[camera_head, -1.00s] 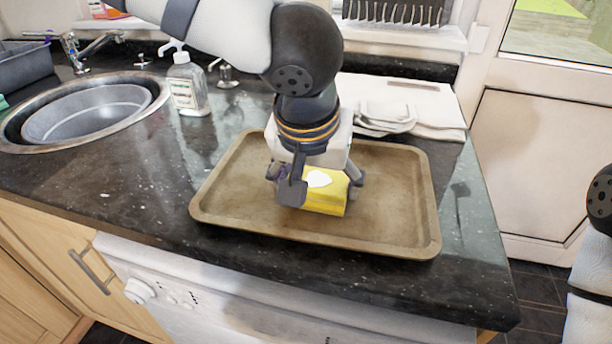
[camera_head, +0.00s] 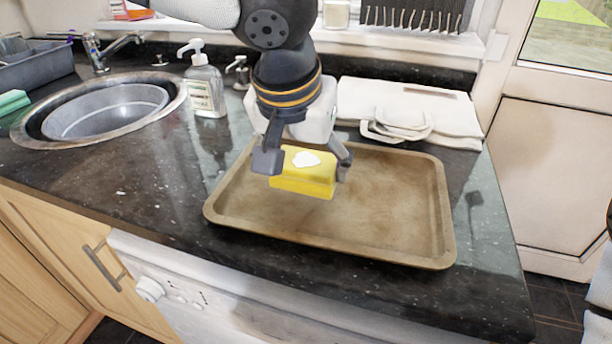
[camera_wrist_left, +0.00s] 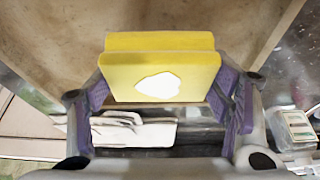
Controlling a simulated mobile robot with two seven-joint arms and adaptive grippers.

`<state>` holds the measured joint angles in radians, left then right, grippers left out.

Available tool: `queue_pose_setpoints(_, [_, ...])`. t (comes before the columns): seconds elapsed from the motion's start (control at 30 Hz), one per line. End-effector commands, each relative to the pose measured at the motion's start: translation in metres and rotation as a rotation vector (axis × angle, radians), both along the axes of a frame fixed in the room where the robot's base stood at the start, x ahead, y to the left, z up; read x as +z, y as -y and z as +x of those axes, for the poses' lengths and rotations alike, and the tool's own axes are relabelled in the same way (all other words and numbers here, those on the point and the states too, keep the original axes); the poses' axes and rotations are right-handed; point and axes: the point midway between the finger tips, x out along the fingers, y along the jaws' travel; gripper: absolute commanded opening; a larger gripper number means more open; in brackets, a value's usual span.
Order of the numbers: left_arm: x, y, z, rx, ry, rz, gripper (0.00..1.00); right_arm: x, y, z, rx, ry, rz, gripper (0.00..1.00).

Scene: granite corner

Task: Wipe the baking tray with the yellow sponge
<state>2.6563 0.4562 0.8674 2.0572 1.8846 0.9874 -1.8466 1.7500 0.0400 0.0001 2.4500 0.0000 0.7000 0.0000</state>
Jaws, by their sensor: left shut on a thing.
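The yellow sponge (camera_head: 304,179), with a white patch on one face, is held between the fingers of my left gripper (camera_head: 301,166). The sponge also shows in the left wrist view (camera_wrist_left: 160,72), where the left gripper's purple finger pads (camera_wrist_left: 166,100) flank it. The brown baking tray (camera_head: 400,215) lies flat on the counter beneath the gripper, and part of it shows in the wrist view (camera_wrist_left: 60,35). The sponge is over the tray's back-left part and appears raised off its surface. The right gripper is not in view.
A round sink (camera_head: 105,110) is at the left, with a clear soap bottle (camera_head: 205,90) beside it. A folded white cloth or bag (camera_head: 410,108) lies behind the tray. The dark counter (camera_head: 120,200) is clear left of the tray.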

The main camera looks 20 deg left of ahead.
Motion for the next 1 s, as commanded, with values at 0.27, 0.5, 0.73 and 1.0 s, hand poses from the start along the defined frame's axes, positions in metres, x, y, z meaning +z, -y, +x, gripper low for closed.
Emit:
queue_pose_setpoints(0.27, [0.021, 0.001, 0.0, -0.002, 0.003, -0.003, 0.5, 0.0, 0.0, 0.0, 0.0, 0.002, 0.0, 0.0])
queue_pose_setpoints(0.5, [0.023, 0.001, 0.0, -0.002, 0.004, -0.003, 0.5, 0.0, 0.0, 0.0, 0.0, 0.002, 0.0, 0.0])
queue_pose_setpoints(0.73, [0.044, 0.001, 0.001, -0.001, 0.006, -0.005, 0.5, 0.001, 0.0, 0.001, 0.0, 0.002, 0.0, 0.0])
queue_pose_setpoints(1.0, [0.052, 0.001, 0.0, -0.002, 0.005, -0.003, 0.5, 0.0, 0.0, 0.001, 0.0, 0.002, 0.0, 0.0])
